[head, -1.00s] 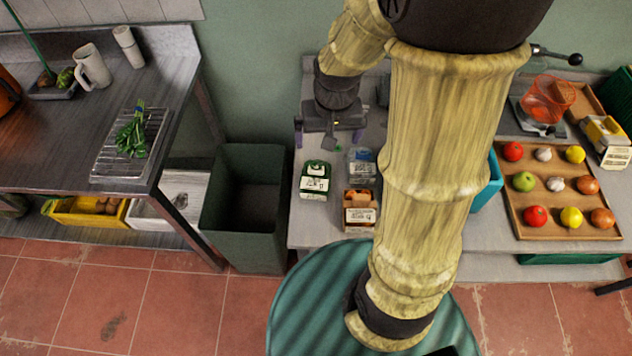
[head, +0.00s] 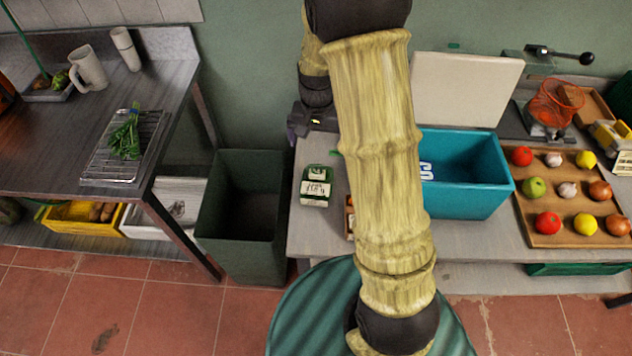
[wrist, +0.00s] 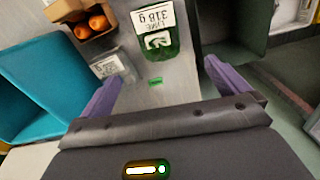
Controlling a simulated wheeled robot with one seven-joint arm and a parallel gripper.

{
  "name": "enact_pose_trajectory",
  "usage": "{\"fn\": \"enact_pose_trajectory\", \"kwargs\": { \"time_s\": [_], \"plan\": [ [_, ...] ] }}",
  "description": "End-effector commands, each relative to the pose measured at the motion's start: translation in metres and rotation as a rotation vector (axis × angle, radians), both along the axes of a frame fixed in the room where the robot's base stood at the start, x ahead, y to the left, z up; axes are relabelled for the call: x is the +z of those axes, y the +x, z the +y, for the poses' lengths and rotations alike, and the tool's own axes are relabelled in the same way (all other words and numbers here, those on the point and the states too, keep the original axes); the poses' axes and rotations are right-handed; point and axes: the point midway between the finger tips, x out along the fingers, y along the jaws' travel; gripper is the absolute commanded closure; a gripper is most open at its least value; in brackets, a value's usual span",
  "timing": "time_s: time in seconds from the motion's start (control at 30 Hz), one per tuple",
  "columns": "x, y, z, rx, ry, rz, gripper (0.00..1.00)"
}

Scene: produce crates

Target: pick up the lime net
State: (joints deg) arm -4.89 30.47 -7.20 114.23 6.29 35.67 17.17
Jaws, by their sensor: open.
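The lime net (head: 316,187) is a green pack with a white label, lying on the grey counter left of my arm in the head view. In the wrist view the lime net (wrist: 160,38) shows its label, with "LIME 318 g" readable. My gripper (wrist: 162,74) has its two purple fingers spread wide with nothing between them. The lime net lies beyond the fingertips, apart from them. In the head view my gripper (head: 306,122) is behind the lime net, near the back of the counter, and partly hidden by my arm.
A carton of orange fruit (wrist: 90,26) and a clear labelled pack (wrist: 110,66) lie beside the lime net. A teal bin (head: 465,190) stands right of my arm. A dark green bin (head: 240,215) stands left of the counter. A produce tray (head: 535,210) is at the right.

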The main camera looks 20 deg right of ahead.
Motion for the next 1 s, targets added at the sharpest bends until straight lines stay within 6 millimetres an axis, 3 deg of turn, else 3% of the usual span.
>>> {"fn": "enact_pose_trajectory", "kwargs": {
  "time_s": [0.5,1.0],
  "plan": [
    [-0.084,-0.001,0.0,0.0,-0.001,0.004,0.0],
    [-0.094,-0.002,0.0,0.001,0.0,0.002,0.0]
  ]
}}
